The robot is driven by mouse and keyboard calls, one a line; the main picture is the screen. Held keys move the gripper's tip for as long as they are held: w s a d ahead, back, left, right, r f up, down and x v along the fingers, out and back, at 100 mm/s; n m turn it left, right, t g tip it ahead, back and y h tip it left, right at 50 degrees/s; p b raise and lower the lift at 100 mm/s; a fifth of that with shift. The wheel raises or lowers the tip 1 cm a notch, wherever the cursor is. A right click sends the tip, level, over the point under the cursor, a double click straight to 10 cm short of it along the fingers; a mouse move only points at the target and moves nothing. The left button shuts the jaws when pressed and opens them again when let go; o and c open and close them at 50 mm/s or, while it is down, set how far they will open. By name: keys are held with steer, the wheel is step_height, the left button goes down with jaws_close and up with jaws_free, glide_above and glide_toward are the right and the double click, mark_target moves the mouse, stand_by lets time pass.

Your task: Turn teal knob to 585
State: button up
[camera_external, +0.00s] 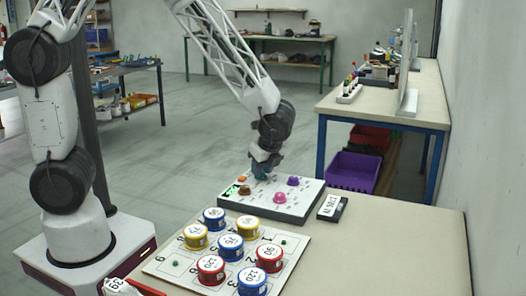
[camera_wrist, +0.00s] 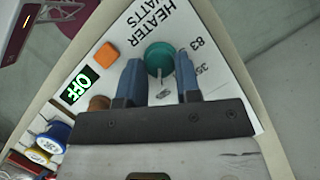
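The teal knob (camera_wrist: 160,57) is on the white panel (camera_wrist: 215,65), beside the printed words "HEATER WATTS" in the wrist view. Numbers, including 83, are printed near it. My gripper (camera_wrist: 158,60) points down at the knob, with one blue finger on each side of it. I cannot tell whether the fingers press on the knob or stand slightly apart from it. In the external view my gripper (camera_external: 263,172) is low over the panel's back left part and largely hides the knob. A green-lit display (camera_wrist: 79,85) reads "OFF".
The panel also carries an orange button (camera_wrist: 106,55), an orange-brown knob (camera_wrist: 98,104), a pink knob (camera_external: 279,198) and a purple knob (camera_external: 293,181). A black label block (camera_external: 331,208) lies right of it. Several numbered round tins stand on a white board (camera_external: 173,265) in front.

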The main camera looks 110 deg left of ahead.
steer(key=o, duration=0.4)
steer(key=shift+r, duration=0.1)
steer(key=v, duration=0.7)
steer(key=shift+w+r, duration=0.15)
steer(key=shift+r, duration=0.1)
steer(key=shift+d, duration=0.1)
stand_by(0.4)
steer(key=s+d+r+n+t, duration=0.2)
steer(key=d+r, duration=0.4)
steer(key=d, duration=0.4)
steer(key=s+d+r+n+t, duration=0.1)
steer(key=s+d+r, duration=0.1)
steer(key=d+r, duration=0.65)
steer(key=s+d+r+n+t+h, duration=0.1)
steer(key=s+d, duration=0.5)
steer(key=d, duration=0.2)
steer(key=s+d+r+n+t+h, duration=0.1)
steer(key=s+d+r+t, duration=0.1)
steer(key=s+d, duration=0.4)
steer(key=d, duration=0.3)
steer(key=shift+r+n, duration=0.25)
steer(key=shift+n, duration=0.15)
